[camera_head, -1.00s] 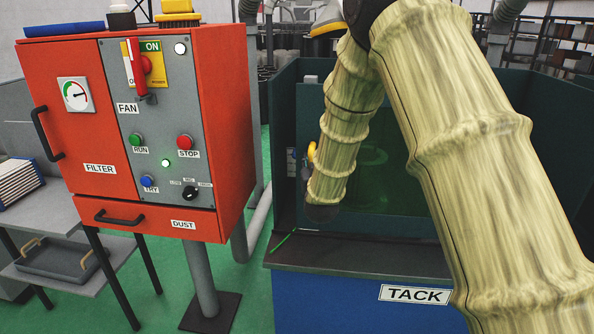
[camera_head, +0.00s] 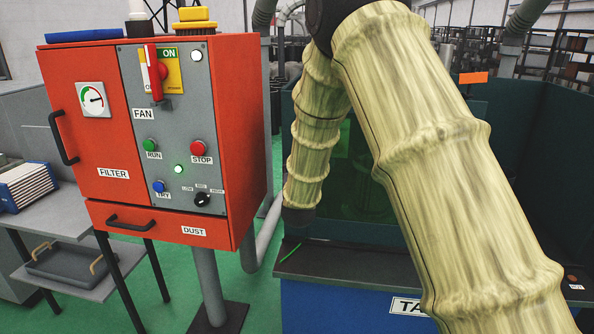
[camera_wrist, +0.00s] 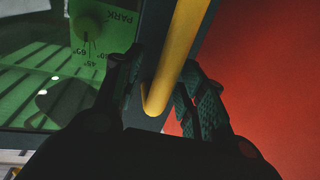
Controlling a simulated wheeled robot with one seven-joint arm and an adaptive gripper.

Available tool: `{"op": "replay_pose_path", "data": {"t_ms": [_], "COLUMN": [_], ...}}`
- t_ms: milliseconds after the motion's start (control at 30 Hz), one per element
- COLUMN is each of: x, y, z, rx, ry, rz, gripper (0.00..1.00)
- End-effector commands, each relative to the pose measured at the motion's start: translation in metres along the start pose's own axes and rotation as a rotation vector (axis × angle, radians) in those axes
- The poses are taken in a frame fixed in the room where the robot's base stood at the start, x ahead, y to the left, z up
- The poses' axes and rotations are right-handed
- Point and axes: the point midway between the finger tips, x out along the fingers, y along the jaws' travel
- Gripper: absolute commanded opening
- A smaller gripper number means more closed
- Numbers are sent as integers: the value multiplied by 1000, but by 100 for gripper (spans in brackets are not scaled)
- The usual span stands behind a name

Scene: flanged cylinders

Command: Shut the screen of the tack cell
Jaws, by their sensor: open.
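The tack cell (camera_head: 540,170) is a dark green booth on a blue base, right of centre in the head view, with its label partly covered by my arm. Its green see-through screen (camera_head: 362,185) shows only in part behind my arm. In the wrist view, a green pane (camera_wrist: 45,75) with a dial marked PARK and angle numbers fills the left. A yellow bar handle (camera_wrist: 178,55) runs between the fingers of my gripper (camera_wrist: 158,65). The gripper is open around the bar; contact cannot be told. In the head view the gripper is hidden behind my arm.
A red filter cabinet (camera_head: 255,140) with fan controls stands close left of the cell. Red surface fills the right of the wrist view. A dark ledge (camera_head: 335,262) fronts the cell. A side table (camera_head: 70,215) with a tray stands at far left.

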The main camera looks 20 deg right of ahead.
Motion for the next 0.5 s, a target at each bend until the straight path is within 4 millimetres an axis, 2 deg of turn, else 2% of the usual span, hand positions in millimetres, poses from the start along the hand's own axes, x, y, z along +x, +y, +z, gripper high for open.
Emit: {"op": "replay_pose_path", "data": {"t_ms": [133, 267, 500], "x": [-5, -19, -63], "y": [-1, -1, -1], "z": [0, 0, 0], "rx": [0, 0, -1], "ry": [-1, -1, -1], "rz": [-1, -1, -1], "gripper": [41, 41, 41]}}
